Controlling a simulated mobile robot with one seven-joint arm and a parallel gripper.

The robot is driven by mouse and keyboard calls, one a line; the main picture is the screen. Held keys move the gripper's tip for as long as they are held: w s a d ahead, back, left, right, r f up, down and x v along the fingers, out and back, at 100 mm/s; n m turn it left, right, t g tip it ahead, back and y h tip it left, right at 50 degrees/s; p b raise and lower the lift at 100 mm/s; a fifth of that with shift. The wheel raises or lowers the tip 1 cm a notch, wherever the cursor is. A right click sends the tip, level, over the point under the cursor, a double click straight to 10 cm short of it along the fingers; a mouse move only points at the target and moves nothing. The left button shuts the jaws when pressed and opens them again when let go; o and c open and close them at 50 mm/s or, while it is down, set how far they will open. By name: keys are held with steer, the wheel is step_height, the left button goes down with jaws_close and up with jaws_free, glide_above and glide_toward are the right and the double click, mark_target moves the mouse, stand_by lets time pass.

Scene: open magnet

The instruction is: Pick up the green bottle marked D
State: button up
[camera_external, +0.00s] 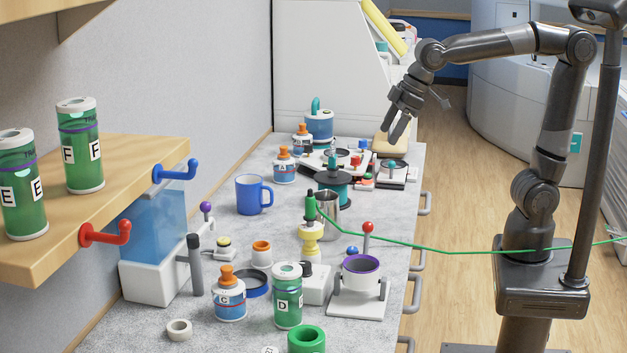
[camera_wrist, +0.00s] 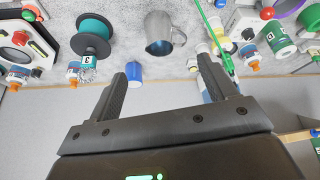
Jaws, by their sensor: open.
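The green bottle marked D (camera_external: 288,296) stands upright on the grey counter near the front in the external view, with a white cap and a white D label. In the wrist view a green bottle (camera_wrist: 277,38) with a white label shows at the upper right; its letter is hard to read. My gripper (camera_external: 396,138) is open and empty, high over the far right edge of the counter, well apart from the bottle. In the wrist view its two fingers (camera_wrist: 160,78) are spread with nothing gripped between them.
A bottle marked C (camera_external: 230,299), a green ring (camera_external: 306,340) and a white block (camera_external: 316,284) crowd the bottle. A purple-rimmed cup on a stand (camera_external: 360,278) is to its right. A green cord (camera_external: 450,253) crosses above the counter's right side. Green bottles marked E (camera_external: 22,190) and F (camera_external: 79,150) stand on a shelf.

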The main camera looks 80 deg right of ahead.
steer(key=w+a+n, duration=0.1)
steer(key=w+a, duration=0.4)
steer(key=a, duration=0.2)
steer(key=n+g+y, duration=0.2)
steer(key=n, duration=0.3)
glide_above(292, 264)
steer(key=s+d, duration=0.2)
steer(key=f, duration=1.1)
steer(key=shift+w+a, duration=0.2)
steer(key=shift+w, duration=0.05)
steer(key=x, duration=0.5)
steer(key=shift+f, duration=0.1)
steer(key=x, duration=0.5)
steer(key=shift+s+a, duration=0.25)
